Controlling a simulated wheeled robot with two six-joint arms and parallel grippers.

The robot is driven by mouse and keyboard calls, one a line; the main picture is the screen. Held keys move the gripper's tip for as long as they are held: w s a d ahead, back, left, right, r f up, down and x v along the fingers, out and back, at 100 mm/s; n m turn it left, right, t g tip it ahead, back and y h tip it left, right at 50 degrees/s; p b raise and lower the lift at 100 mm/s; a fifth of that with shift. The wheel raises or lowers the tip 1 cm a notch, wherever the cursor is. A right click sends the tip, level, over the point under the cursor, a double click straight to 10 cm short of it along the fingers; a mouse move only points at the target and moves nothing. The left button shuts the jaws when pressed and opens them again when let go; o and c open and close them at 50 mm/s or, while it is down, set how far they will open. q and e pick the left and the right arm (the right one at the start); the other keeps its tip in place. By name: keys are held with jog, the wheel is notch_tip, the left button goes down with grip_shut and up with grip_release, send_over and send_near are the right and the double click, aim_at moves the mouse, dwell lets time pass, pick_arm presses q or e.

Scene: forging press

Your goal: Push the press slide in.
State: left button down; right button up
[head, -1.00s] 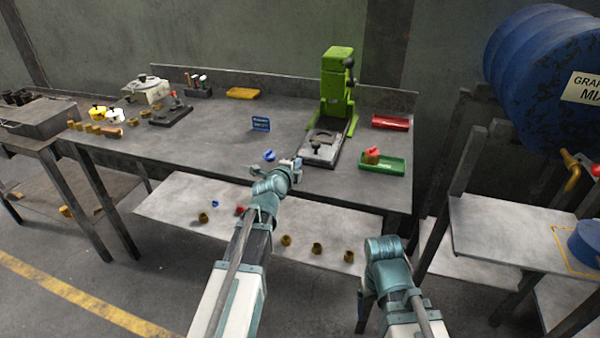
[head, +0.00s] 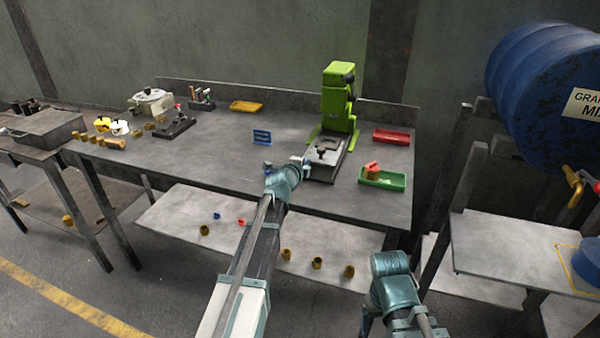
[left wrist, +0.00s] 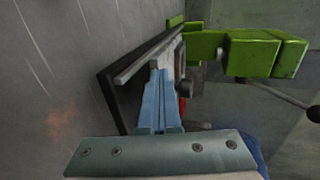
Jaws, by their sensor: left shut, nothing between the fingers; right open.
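The green press (head: 338,95) stands at the back right of the bench. Its grey slide (head: 328,146), with a dark knob on top, lies on the dark base in front of the column. My left gripper (head: 304,162) is shut and empty at the front left of the slide. In the left wrist view its fingers (left wrist: 160,100) point along the base toward the slide, their tips close to it. I cannot tell whether they touch it. The green press (left wrist: 240,50) also shows there. My right arm is at the lower right; its gripper does not show.
A green tray (head: 398,184) with a red piece stands right of the press base, and a red tray (head: 405,137) behind it. A blue sign (head: 262,138) stands to the left. The bench middle (head: 220,150) is largely clear. A blue drum (head: 540,80) is at the right.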

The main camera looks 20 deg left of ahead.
aim_at(315, 150)
pick_arm(q)
jog(key=w, duration=0.7)
jog(key=shift+d, duration=0.1)
jog(key=shift+r, duration=0.1)
